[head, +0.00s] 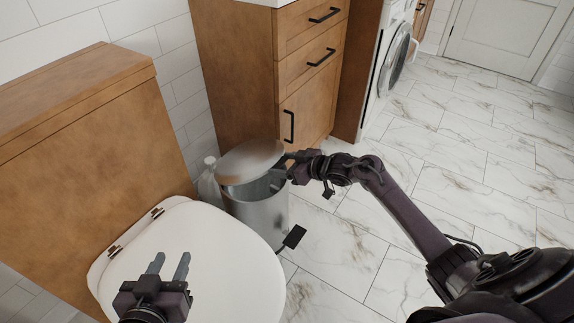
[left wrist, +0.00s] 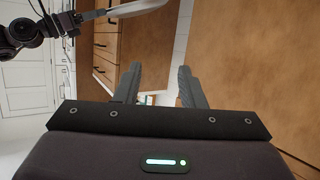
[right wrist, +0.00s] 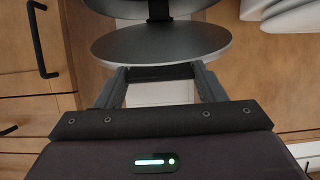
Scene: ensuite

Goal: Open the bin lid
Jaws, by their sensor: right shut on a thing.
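The grey metal bin (head: 258,212) stands on the floor between the toilet and the wooden cabinet, with a black pedal (head: 294,237) at its foot. Its round lid (head: 245,160) is raised and tilted, and part of the bin's inside shows. My right gripper (head: 286,162) is shut on the lid's edge at its right side. The lid also shows ahead of the fingers in the right wrist view (right wrist: 160,45). My left gripper (head: 168,267) is open and empty above the toilet lid, with its fingers apart in the left wrist view (left wrist: 160,85).
The white toilet lid (head: 215,240) is down, left of the bin, with a wooden tank (head: 90,150) behind. The wooden cabinet (head: 235,75) with black handles stands behind the bin. A white bottle-shaped item (head: 209,180) stands beside the bin. The tiled floor to the right is clear.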

